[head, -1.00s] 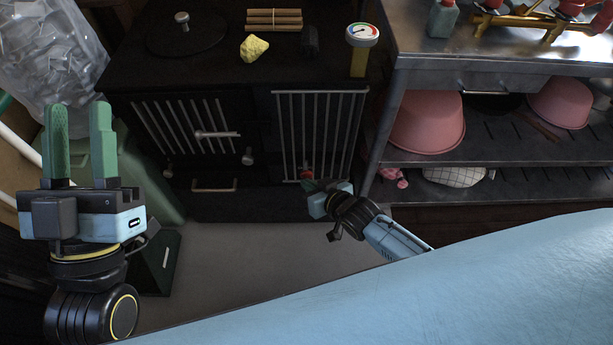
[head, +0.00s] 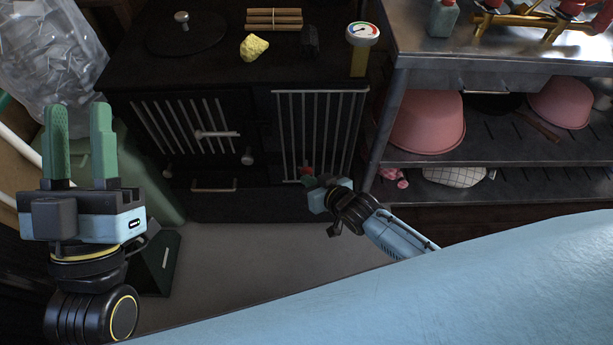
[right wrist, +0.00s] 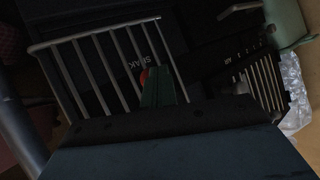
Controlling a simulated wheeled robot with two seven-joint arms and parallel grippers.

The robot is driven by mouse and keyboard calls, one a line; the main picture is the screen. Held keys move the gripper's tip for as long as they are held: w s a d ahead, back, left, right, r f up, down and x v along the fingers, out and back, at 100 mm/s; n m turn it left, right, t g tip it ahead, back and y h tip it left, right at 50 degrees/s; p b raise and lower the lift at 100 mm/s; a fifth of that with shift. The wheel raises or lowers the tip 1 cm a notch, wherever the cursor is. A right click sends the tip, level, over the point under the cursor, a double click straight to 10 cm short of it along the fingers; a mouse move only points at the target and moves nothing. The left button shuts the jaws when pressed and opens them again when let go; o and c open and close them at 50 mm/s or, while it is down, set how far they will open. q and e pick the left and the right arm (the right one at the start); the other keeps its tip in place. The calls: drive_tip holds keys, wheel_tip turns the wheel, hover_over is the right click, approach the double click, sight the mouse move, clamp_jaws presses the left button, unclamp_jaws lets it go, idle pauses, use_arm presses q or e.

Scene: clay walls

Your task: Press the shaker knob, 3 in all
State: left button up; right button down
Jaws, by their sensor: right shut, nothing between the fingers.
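The red shaker knob (head: 307,170) is on the front of the black stove (head: 240,205), low by the right-hand barred grate. In the right wrist view a small part of the red knob (right wrist: 144,76) shows beside my green fingers, next to a partly covered label reading "SHAK". My right gripper (head: 309,181) is shut and empty, with its fingertips right at the knob; I cannot tell whether they touch it. The shut fingers also show in the right wrist view (right wrist: 158,86) and hide most of the knob. My left gripper (head: 78,115) is open and empty, far left of the stove.
The stove top holds a yellow lump (head: 254,48), brown sticks (head: 273,19), a dark lump (head: 310,40) and a dial gauge (head: 362,35). A metal shelf unit (head: 480,72) with pink bowls (head: 428,122) stands at the right. Barred grates (head: 320,130) are close to my right gripper.

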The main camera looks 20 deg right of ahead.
drive_tip(key=shift+w+d+r, duration=0.1)
drive_tip(key=shift+w+r, duration=0.05)
drive_tip(key=shift+w, duration=0.15)
idle(0.4)
drive_tip(key=s, duration=0.1)
drive_tip(key=s+p, duration=0.1)
drive_tip(key=s, duration=0.1)
drive_tip(key=shift+a+p, duration=0.3)
drive_tip(key=shift+a, duration=0.1)
drive_tip(key=s+p, duration=0.1)
drive_tip(key=s, duration=0.1)
drive_tip(key=s+a+p, duration=0.1)
drive_tip(key=s, duration=0.1)
drive_tip(key=shift+s+a, duration=0.2)
drive_tip(key=shift+s, duration=0.2)
idle(2.5)
